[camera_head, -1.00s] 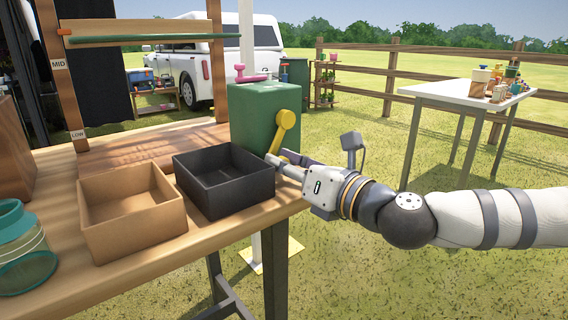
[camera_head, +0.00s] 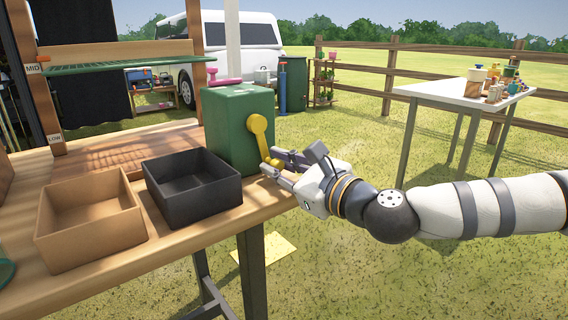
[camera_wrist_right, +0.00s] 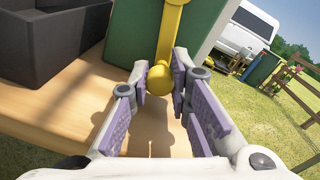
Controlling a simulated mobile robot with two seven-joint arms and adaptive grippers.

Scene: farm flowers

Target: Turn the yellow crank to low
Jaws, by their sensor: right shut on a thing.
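The yellow crank (camera_head: 258,128) is on the side of a green box (camera_head: 228,125) at the table's back right corner. Its arm hangs down from the hub. My right gripper (camera_head: 270,162) is at the crank's lower end. In the right wrist view, the fingers are closed around the round yellow knob (camera_wrist_right: 159,82) of the crank. A rack at the left carries MID (camera_head: 33,68) and LOW (camera_head: 55,138) labels. A green shelf bar (camera_head: 130,65) spans the rack at about the MID label. My left gripper is not in view.
A tan open box (camera_head: 92,250) and a black open box (camera_head: 200,208) stand on the wooden table (camera_head: 165,252) left of my right gripper.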

